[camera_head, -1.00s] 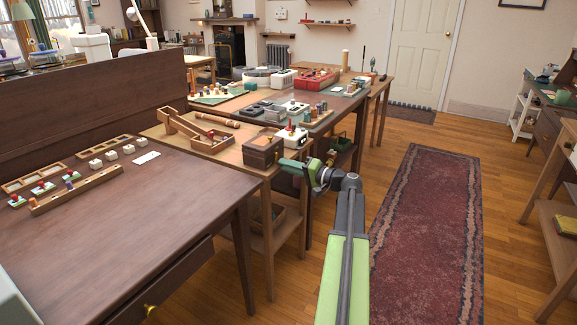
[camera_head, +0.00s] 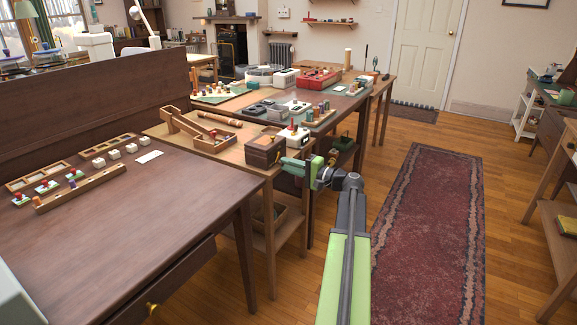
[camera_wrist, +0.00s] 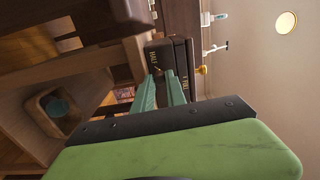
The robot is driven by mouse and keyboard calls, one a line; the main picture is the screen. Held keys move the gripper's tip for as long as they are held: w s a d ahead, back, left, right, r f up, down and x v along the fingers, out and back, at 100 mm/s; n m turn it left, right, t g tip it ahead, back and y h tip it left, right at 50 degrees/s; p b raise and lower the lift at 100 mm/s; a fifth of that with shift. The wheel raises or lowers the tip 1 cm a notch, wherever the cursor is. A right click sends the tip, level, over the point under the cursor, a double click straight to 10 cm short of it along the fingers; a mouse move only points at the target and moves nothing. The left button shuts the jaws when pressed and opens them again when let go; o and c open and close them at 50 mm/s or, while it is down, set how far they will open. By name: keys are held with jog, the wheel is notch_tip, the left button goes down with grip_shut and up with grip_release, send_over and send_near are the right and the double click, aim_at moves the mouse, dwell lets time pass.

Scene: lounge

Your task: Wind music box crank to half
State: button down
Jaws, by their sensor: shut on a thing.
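The music box (camera_head: 262,154) is a dark brown box at the near right corner of the light wooden side table. In the wrist view the box (camera_wrist: 158,47) shows sideways gold lettering on its face, which seems to read HALF and FULL. My gripper (camera_head: 285,163) is at the right side of the box. Its two green fingers (camera_wrist: 161,88) reach up to the lettered face and are shut on the crank. The crank itself is mostly hidden by the fingers, and its exact angle cannot be told.
A white box with coloured knobs (camera_head: 293,135) stands just behind the music box. A wooden ramp tray (camera_head: 200,130) lies to its left. The large dark desk (camera_head: 130,210) is in front at left. Floor and a red rug (camera_head: 425,230) are clear at right.

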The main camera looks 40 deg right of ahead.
jog(key=c, duration=1.3)
grip_release()
jog(key=shift+c, duration=0.2)
jog(key=v, duration=1.7)
jog(key=shift+s, duration=0.25)
